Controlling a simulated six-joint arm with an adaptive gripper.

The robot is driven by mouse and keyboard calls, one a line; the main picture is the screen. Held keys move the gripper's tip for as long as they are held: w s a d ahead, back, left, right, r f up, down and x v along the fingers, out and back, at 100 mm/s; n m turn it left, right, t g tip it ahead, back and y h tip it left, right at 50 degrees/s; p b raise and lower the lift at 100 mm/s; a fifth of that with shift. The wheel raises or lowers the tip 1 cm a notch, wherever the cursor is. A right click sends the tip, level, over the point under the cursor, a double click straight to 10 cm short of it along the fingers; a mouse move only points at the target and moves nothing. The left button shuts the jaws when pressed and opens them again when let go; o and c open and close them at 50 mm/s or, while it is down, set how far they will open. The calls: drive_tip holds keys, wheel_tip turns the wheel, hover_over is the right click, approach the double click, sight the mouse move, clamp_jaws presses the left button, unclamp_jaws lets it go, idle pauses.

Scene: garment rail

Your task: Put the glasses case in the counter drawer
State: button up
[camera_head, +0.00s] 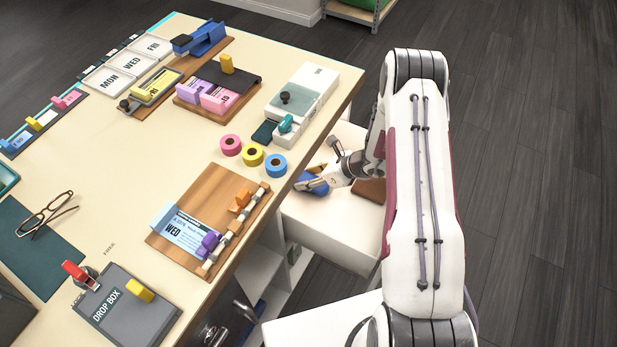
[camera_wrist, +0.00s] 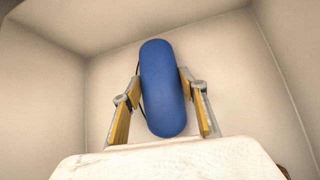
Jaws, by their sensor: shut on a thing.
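The glasses case is a rounded blue capsule (camera_wrist: 164,90) in the wrist view. My gripper (camera_head: 318,181) is shut on it, with a yellow-padded finger on each side. In the head view, a little of the blue case (camera_head: 313,185) shows at the fingers. The counter drawer (camera_head: 335,228) is pulled out at the counter's right side. My gripper holds the case within the drawer, and pale inner walls surround it in the wrist view. Whether the case touches the drawer's floor is hard to tell.
A brown item (camera_head: 371,189) shows in the drawer beside my wrist, partly hidden by my arm. Tape rolls (camera_head: 253,155) and a white boxed device (camera_head: 302,98) stand near the counter edge by the drawer. A pair of glasses (camera_head: 46,213) lies on a dark mat at left.

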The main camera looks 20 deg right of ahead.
drive_tip(key=shift+f, duration=0.1)
drive_tip(key=o, duration=1.2)
drive_tip(key=shift+o, duration=0.2)
drive_tip(key=shift+r, duration=0.2)
drive_tip(key=v, duration=1.2)
drive_tip(key=shift+f, duration=0.1)
